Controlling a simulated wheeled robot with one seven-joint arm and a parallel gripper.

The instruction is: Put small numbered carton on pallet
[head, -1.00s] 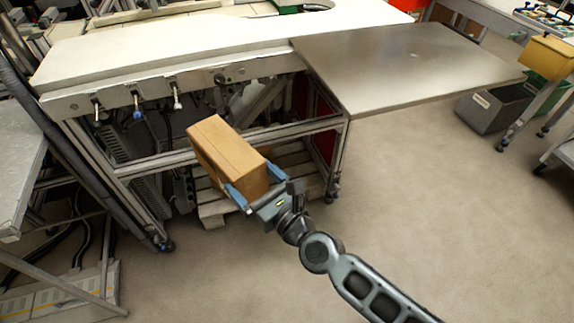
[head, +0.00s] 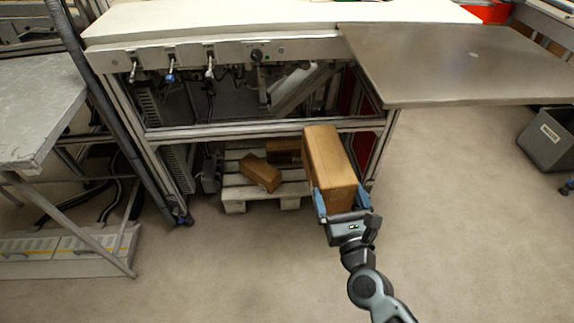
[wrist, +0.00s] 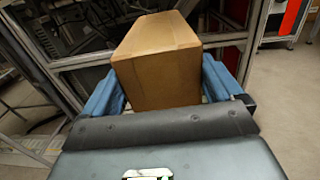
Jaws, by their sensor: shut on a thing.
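A brown carton (head: 333,172) is held between the blue fingers of my gripper (head: 341,205), in front of the workbench frame. It also fills the middle of the wrist view (wrist: 160,62), with a finger on either side. No number shows on its visible faces. The wooden pallet (head: 235,192) lies on the floor under the workbench, left of and beyond the held carton. Two brown cartons lie on it: a near one (head: 260,173), turned at an angle, and a darker one (head: 284,151) behind it. The held carton hides the pallet's right part.
The workbench (head: 230,48) has a crossbar above the pallet and legs on both sides. A metal plate (head: 460,65) juts out at the right. A grey table (head: 35,110) stands at the left. The floor (head: 230,265) in front of the pallet is clear.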

